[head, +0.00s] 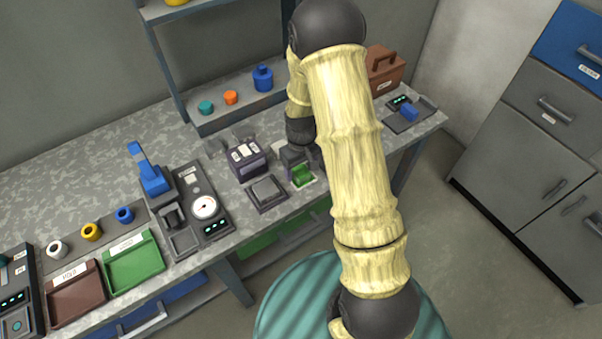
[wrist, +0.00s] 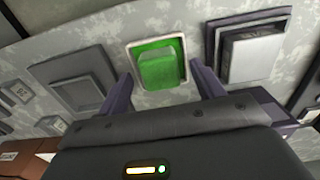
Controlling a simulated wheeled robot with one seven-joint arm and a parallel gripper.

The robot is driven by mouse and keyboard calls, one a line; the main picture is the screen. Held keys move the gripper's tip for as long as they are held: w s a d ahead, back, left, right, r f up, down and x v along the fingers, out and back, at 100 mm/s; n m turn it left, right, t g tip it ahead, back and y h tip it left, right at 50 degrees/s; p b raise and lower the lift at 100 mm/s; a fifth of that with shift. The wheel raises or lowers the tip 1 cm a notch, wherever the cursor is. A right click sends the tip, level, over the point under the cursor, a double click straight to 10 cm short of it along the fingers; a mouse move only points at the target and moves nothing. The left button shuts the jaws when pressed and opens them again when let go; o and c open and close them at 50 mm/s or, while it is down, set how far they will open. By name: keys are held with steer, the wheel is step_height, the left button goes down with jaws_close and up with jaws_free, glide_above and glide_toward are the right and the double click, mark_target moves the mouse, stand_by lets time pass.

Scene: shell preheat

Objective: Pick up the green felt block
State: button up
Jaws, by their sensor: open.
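The green felt block (wrist: 158,70) sits in a small pale-rimmed tray (wrist: 183,42) in the wrist view. In the head view the green block (head: 302,174) shows on the bench, partly covered by my arm. My gripper (wrist: 160,78) is open. Its two dark purple fingers stand to the left and right of the block, apart from it in the picture. How far the fingertips are above the bench is hard to tell.
A dark square plate (head: 266,193) lies left of the block, and a dark box with white labels (head: 246,158) stands behind it. In the wrist view a dark raised frame (wrist: 245,48) is close to the right finger. A gauge station (head: 205,207) stands further left.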

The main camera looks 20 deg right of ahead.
mark_target(301, 170)
steer(key=c, duration=1.1)
steer(key=shift+o, duration=0.2)
step_height(301, 170, up, 10)
steer(key=shift+b, duration=0.35)
steer(key=o, duration=0.4)
steer(key=c, duration=0.3)
